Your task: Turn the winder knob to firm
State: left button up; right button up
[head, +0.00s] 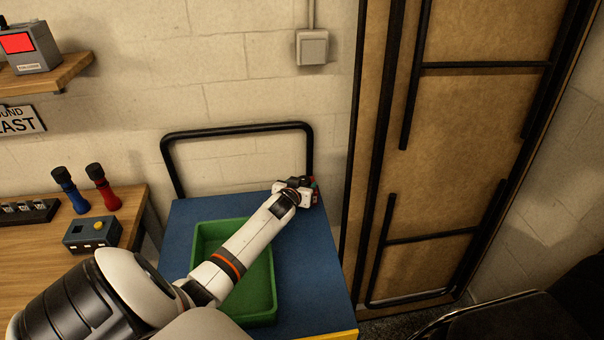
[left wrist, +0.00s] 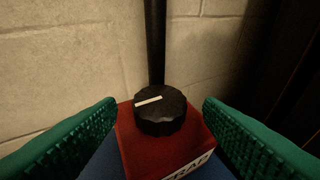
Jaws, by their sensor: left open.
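The winder knob (left wrist: 160,120) is black with a ridged rim, on top of a red box (left wrist: 140,157). Its white pointer line lies nearly sideways, tilted slightly down to the left. A white label on the box front is partly cut off; the letters "RAP" show. No "firm" mark is readable. My left gripper (left wrist: 160,104) is open, with one green finger on each side of the knob and gaps between. In the head view my left gripper (head: 296,188) is at the far right corner of the blue cart top and mostly hides the box. My right gripper is not in view.
My left arm reaches over a green tray (head: 262,312) on the blue cart (head: 318,290). A black rail (head: 237,126) rises behind it. A wooden bench (head: 30,275) at left holds blue and red torches and a small box. Brown door panels stand at right.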

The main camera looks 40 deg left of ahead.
pick_arm(q)
jog(key=shift+w+a+f, duration=0.25)
jog(key=shift+w+a, duration=0.05)
jog(key=shift+w, duration=0.3)
jog(key=c, duration=1)
jog(key=shift+o, duration=0.2)
